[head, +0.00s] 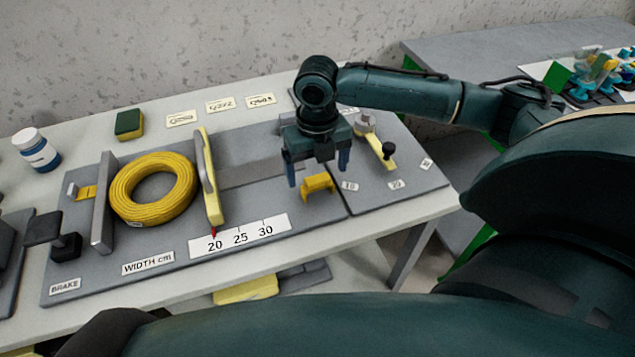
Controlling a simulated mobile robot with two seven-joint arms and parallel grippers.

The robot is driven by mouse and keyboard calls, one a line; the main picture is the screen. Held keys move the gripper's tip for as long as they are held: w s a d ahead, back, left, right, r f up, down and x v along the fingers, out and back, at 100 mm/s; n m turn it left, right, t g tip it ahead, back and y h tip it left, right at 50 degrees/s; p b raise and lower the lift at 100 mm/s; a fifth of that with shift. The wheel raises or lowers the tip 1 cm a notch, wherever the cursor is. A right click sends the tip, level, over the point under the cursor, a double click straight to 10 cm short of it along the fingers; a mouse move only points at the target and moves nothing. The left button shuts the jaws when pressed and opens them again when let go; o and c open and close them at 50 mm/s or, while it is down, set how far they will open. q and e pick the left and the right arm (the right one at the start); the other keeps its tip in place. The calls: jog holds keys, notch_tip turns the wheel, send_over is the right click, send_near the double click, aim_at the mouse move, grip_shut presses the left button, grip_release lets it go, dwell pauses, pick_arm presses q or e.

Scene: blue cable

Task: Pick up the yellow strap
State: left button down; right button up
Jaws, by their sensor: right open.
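A small yellow arched piece (318,184), which looks like the yellow strap, stands on the grey board right of the width scale. My right gripper (317,172) points down over it with its fingers apart, one toward each side of the piece. The jaws are open and hold nothing; I cannot tell whether a fingertip touches the piece. My left gripper is not in view.
A yellow cable coil (150,212) lies between a grey plate (103,205) and a yellow-edged guide (209,180). A numbered scale (240,236) runs along the front. A knobbed lever (385,152) stands to the right. A white bottle (36,150) and a sponge (129,124) stand at the left.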

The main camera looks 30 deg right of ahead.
aim_at(318, 179)
notch_tip(318, 179, down, 5)
jog(key=shift+r, duration=0.1)
jog(key=c, duration=1)
